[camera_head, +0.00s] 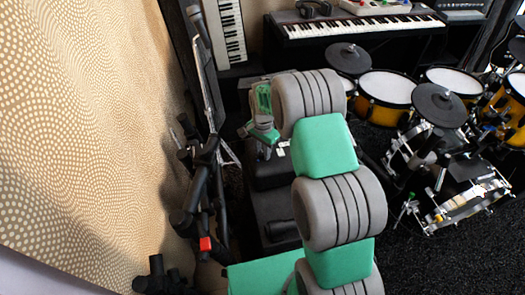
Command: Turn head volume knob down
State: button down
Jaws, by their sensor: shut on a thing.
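My gripper (265,150) is at the end of my grey and green arm, left of the arm's upper links. It points down at a black box (271,178), which looks like the amplifier head, and its fingertips meet the box's upper back edge. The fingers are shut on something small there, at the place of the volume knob. The knob itself is too small and too covered to make out, so its setting cannot be read.
Black stands (205,165) lean along the patterned wall (90,120) at left. A keyboard (360,27) stands at the back. A drum kit (440,105) fills the right. Dark carpet (400,262) is clear at lower right.

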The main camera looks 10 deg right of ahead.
jog(key=shift+n, duration=0.4)
jog(key=n, duration=1)
jog(key=shift+n, duration=0.4)
jog(key=n, duration=0.3)
jog(key=shift+n, duration=0.3)
jog(key=n, duration=1.2)
jog(key=shift+n, duration=0.5)
